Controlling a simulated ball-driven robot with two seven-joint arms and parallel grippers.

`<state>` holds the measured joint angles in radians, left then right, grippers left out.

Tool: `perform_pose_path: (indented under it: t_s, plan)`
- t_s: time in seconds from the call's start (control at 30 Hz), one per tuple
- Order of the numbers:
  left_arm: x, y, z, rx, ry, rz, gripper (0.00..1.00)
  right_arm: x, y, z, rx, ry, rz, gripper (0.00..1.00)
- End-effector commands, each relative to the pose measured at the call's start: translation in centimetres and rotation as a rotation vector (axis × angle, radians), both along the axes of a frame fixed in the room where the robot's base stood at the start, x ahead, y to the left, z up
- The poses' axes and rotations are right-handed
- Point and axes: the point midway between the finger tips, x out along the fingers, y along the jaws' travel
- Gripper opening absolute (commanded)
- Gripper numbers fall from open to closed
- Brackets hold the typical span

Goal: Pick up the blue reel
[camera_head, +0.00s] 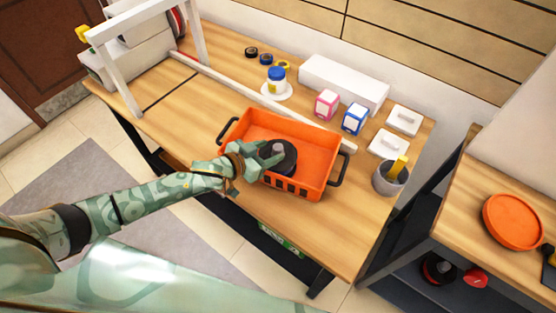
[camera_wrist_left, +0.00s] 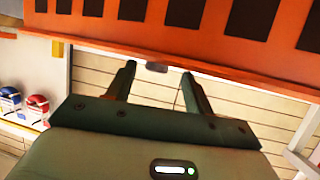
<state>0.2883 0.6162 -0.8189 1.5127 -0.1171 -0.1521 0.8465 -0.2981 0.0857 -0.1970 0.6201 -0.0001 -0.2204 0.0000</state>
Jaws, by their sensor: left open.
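A dark, nearly black round reel (camera_head: 288,152) lies in the orange crate (camera_head: 325,160) on the wooden table; I cannot make out blue on it. My left gripper (camera_head: 268,157) is open at the crate's near left side, its fingers over or against the dark reel; contact cannot be told. In the left wrist view the open fingers (camera_wrist_left: 157,85) show below the slotted orange crate wall (camera_wrist_left: 180,35), and no reel shows between them. Several small rolls lie at the table's back: a black one (camera_head: 251,52), a dark one (camera_head: 266,58) and a yellow one (camera_head: 284,65). My right gripper is not in view.
Behind the crate stand a blue-lidded jar (camera_head: 276,78), a pink box (camera_head: 326,105), a blue box (camera_head: 354,119) and a long white box (camera_head: 344,85). A grey cup (camera_head: 390,179) stands right. A white frame (camera_head: 120,70) stands left. The table left of the crate is partly clear.

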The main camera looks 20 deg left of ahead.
Motion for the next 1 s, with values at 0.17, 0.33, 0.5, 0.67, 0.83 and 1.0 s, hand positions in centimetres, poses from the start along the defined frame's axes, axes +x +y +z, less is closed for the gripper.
perform_pose_path:
  t_s: [0.17,0.33,0.5,0.67,0.83,1.0]
  plan:
    - [2.1,-1.7,-1.8,-0.001,-0.001,0.000,0.52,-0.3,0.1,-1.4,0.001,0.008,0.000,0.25]
    - [3.0,-2.2,-2.1,0.000,0.000,0.000,0.52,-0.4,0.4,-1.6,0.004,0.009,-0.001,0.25]
    - [3.0,-2.2,-2.0,0.000,0.000,0.000,0.52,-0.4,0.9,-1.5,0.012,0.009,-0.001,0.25]
    - [3.0,-2.2,-2.0,0.000,0.000,0.000,0.08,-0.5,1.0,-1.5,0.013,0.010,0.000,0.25]
    - [3.0,-2.2,-1.8,-0.002,-0.002,0.000,0.00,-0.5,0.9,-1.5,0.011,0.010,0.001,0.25]
    - [3.0,-2.2,-1.8,-0.002,-0.002,0.000,0.00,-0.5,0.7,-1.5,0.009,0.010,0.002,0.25]
